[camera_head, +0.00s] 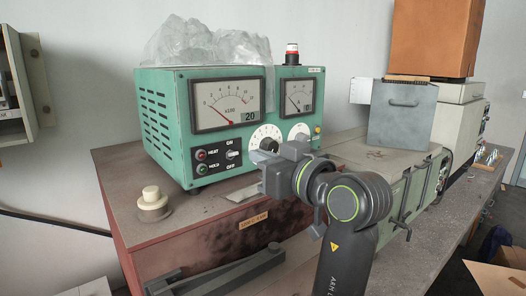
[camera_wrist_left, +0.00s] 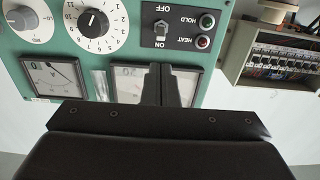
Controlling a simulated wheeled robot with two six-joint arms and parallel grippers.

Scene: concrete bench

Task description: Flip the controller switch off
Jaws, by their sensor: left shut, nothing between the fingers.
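The green controller (camera_head: 175,120) stands on the reddish-brown cabinet. Its small switch (camera_head: 233,155) sits on a black panel, with ON printed above and OFF below. The switch also shows in the left wrist view (camera_wrist_left: 161,30), where the panel appears upside down. I cannot tell surely which way the switch is set. My left gripper (camera_head: 266,160) is in front of the controller, to the right of the switch. In the left wrist view its fingers (camera_wrist_left: 161,76) are shut and empty, pointing toward the switch panel, with their tips near the ON label. My right gripper is not in view.
Red and green HEAT and HOLD lamps (camera_head: 201,155) sit beside the switch, and a white dial (camera_head: 266,137) is to its right. A cream knob (camera_head: 152,199) stands at the left on the cabinet (camera_head: 200,218). A grey metal box (camera_head: 402,115) stands at the right.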

